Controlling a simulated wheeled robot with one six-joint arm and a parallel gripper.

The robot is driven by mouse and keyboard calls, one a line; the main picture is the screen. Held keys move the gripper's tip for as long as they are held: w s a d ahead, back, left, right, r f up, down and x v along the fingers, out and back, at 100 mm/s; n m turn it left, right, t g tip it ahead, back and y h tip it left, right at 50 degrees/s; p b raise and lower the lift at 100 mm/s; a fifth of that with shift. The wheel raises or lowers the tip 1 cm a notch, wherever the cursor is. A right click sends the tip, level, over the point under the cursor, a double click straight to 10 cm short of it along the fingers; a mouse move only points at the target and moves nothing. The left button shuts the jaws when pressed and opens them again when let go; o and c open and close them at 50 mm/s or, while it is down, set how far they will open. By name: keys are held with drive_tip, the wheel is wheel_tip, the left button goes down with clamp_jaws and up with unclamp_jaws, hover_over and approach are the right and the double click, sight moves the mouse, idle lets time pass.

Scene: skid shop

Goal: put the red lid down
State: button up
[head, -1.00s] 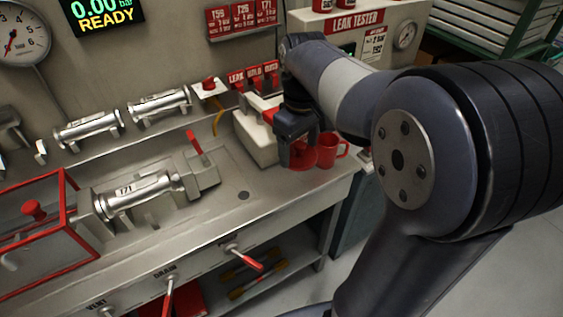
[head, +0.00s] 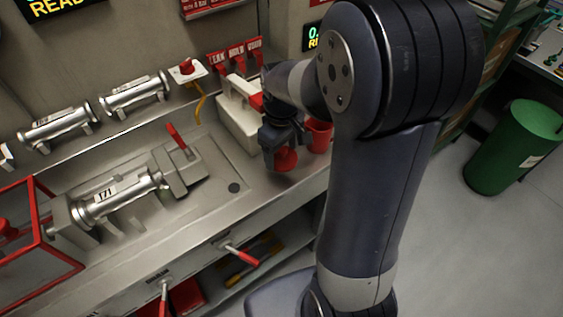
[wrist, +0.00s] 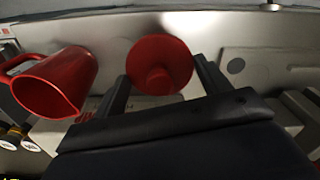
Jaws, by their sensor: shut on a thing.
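The red lid (head: 286,161) is a round red disc with a knob, seen under my gripper (head: 282,150) at the bench's right end. In the wrist view the lid (wrist: 160,62) is between the two fingertips of my gripper (wrist: 165,80), which is shut on it. The bench top shows behind the lid; I cannot tell whether the lid touches it. The mug also shows at the left of the wrist view (wrist: 56,82).
A pale case (head: 238,118) stands just behind and left of my gripper. A silver cylinder (head: 120,194) lies clamped in a fixture further left. The steel bench (head: 232,206) has bare room left of the lid. A green bin (head: 513,145) stands on the floor at right.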

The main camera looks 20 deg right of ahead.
sight(282, 157)
drive_tip(key=shift+f, duration=2.55)
drive_tip(key=shift+f, duration=0.1)
drive_tip(key=o, duration=0.9)
drive_tip(key=shift+o, duration=0.2)
wheel_tip(282, 157, up, 12)
drive_tip(key=shift+r, duration=0.15)
